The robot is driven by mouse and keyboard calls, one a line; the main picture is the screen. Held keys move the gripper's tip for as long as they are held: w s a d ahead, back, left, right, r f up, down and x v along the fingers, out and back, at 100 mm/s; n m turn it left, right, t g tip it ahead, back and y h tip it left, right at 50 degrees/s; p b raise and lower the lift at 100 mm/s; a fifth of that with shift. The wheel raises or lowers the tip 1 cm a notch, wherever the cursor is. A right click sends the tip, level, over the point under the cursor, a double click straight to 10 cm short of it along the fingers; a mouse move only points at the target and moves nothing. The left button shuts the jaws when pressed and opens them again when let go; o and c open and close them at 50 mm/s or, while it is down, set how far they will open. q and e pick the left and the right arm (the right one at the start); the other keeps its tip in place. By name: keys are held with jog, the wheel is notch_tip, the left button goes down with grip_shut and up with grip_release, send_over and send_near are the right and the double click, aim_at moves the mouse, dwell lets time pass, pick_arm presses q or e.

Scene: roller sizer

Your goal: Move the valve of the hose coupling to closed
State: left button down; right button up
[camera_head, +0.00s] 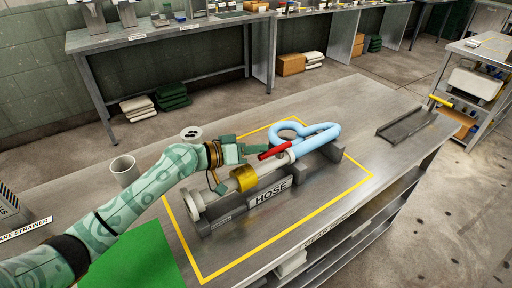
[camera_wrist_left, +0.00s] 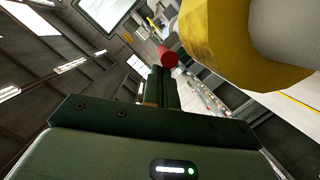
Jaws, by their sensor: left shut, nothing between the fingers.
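The hose coupling (camera_head: 196,203) lies on a grey stand marked HOSE (camera_head: 270,193) on the metal table. A yellow collar (camera_head: 244,178) sits around its middle, and it also shows large in the left wrist view (camera_wrist_left: 215,40). The red valve lever (camera_head: 273,152) sticks out near the hose end; its round red end shows in the left wrist view (camera_wrist_left: 168,57). A light blue hose (camera_head: 318,140) loops beyond it. My left gripper (camera_head: 262,148) is shut and empty, its fingertips close to the red lever; I cannot tell whether they touch. My right gripper is not in view.
Yellow tape (camera_head: 230,268) outlines the area around the stand. A white cup (camera_head: 124,170) and a round container (camera_head: 191,134) stand left of it. A green mat (camera_head: 140,262) lies in front. A grey tray (camera_head: 406,126) lies at the right; table space before it is clear.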

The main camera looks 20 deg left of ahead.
aim_at(265, 157)
pick_arm(q)
jog(key=shift+s+d, duration=0.3)
jog(key=shift+s, duration=0.05)
jog(key=shift+s+d+p, duration=0.2)
jog(key=shift+s+d, duration=0.1)
jog(key=shift+d, duration=0.2)
jog(key=shift+s+d+p, duration=0.2)
jog(key=shift+s+d, duration=0.1)
jog(key=shift+d, duration=0.2)
jog(key=shift+d+f, duration=0.1)
